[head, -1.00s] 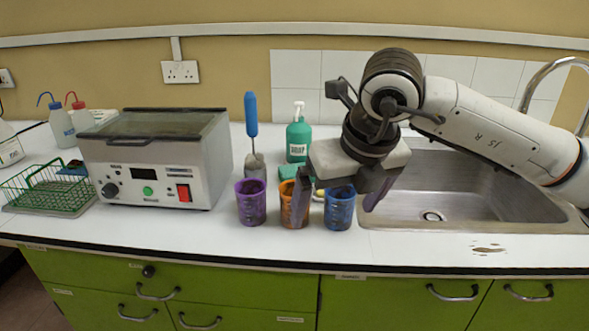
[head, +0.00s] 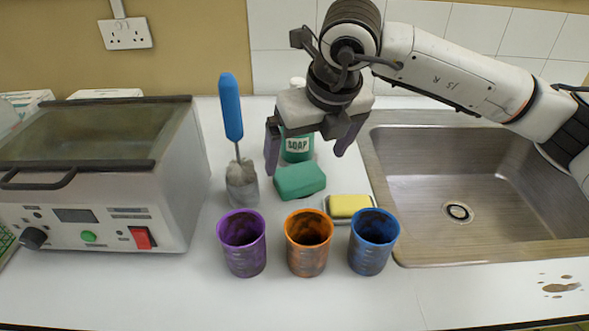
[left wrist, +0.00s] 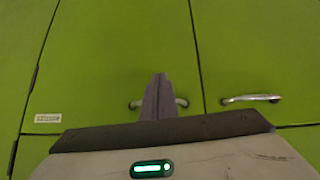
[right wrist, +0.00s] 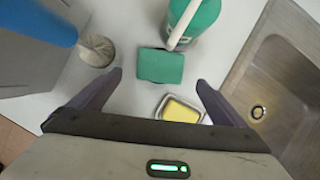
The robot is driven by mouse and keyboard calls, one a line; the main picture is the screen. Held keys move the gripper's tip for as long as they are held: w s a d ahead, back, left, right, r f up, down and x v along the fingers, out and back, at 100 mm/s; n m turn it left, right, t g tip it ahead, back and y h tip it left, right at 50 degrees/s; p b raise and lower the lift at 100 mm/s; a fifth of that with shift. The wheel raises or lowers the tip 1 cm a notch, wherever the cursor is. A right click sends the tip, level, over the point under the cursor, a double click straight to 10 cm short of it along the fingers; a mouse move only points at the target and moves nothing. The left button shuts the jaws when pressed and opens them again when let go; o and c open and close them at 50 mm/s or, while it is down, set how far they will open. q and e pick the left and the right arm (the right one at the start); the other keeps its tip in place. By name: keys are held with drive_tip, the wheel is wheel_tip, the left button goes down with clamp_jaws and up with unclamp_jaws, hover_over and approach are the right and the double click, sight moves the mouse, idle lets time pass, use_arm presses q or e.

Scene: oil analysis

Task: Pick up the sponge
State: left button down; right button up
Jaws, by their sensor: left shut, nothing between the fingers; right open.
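A green sponge block (head: 300,182) lies on the white counter behind the orange cup, in front of the soap bottle. It also shows in the right wrist view (right wrist: 160,66), ahead of the fingers and roughly between their lines. My right gripper (head: 307,158) is open and empty, pointing down above the sponge, with one finger to each side in the picture. I see no contact with the sponge. My left gripper (left wrist: 159,82) is shut and empty, facing green cupboard doors in the left wrist view; it is not in the head view.
A green soap bottle (head: 298,148) stands right behind the sponge. A yellow block (head: 350,205) lies in a small dish to its right. Purple (head: 242,258), orange (head: 308,258) and blue (head: 373,255) cups stand in front. A blue-handled brush (head: 231,108) stands left. The sink (head: 490,210) is right.

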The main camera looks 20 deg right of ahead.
sight(301, 177)
drive_tip(key=shift+x, duration=1)
drive_tip(key=x, duration=0.2)
drive_tip(key=p+x, duration=0.1)
drive_tip(key=x, duration=0.2)
drive_tip(key=shift+s+d+f, duration=0.1)
drive_tip(key=shift+s, duration=0.1)
drive_tip(key=shift+w+f, duration=0.15)
drive_tip(key=shift+f, duration=0.15)
use_arm(q)
drive_tip(key=shift+s+a, duration=0.1)
drive_tip(key=shift+s, duration=0.25)
drive_tip(key=shift+w+r, duration=0.1)
use_arm(e)
drive_tip(key=shift+c, duration=0.4)
drive_tip(key=c, duration=1)
use_arm(q)
drive_tip(key=shift+w+r, duration=0.1)
drive_tip(key=shift+r, duration=0.05)
use_arm(e)
drive_tip(key=shift+c, duration=0.6)
drive_tip(key=shift+r, duration=0.1)
